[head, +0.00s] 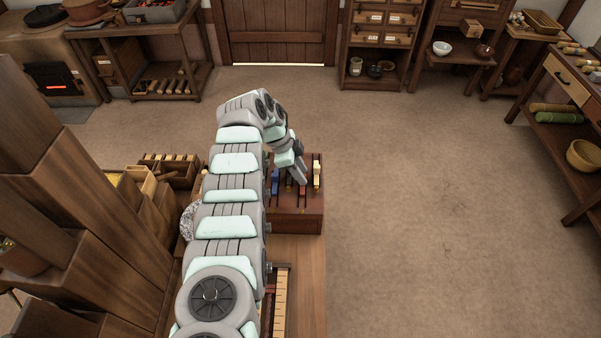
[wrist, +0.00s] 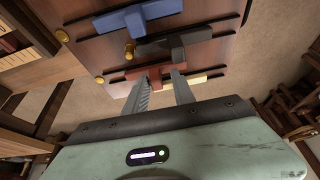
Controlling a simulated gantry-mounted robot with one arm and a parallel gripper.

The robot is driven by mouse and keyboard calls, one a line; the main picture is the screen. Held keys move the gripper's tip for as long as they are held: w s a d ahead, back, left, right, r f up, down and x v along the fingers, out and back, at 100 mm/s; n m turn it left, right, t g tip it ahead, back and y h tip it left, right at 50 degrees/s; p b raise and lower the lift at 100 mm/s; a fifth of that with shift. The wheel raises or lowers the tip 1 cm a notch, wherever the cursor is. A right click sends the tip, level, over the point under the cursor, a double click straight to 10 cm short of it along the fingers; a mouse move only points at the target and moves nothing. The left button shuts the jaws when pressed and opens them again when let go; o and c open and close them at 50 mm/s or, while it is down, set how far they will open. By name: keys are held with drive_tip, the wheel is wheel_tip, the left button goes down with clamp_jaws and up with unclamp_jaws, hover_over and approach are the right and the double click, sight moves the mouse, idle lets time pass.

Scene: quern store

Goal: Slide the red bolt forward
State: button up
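A dark wooden box (head: 297,222) bears several coloured bolts in slots. The red bolt (wrist: 140,73) lies in its slot in the wrist view, just beyond my fingertips. In the head view its red end (head: 302,190) shows beside my gripper (head: 301,182). My gripper (wrist: 159,78) is over the box with its two fingers apart, one to each side of part of the red bolt. A gap seems to show between them; whether they touch the bolt I cannot tell.
Blue (wrist: 133,15), dark grey (wrist: 173,44) and pale yellow (wrist: 206,77) bolts lie close to the red one. Brass knobs (wrist: 129,52) stand on the box's face. Open floor (head: 430,200) is to the right in the head view.

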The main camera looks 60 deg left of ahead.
drive_tip(key=shift+o, duration=0.4)
drive_tip(key=shift+r, duration=0.1)
drive_tip(key=shift+s+r, duration=0.2)
drive_tip(key=shift+r, duration=0.3)
drive_tip(key=p+v, duration=0.2)
drive_tip(key=v, duration=0.7)
drive_tip(key=shift+a+r, duration=0.15)
drive_tip(key=shift+r, duration=0.05)
drive_tip(key=shift+s, duration=0.1)
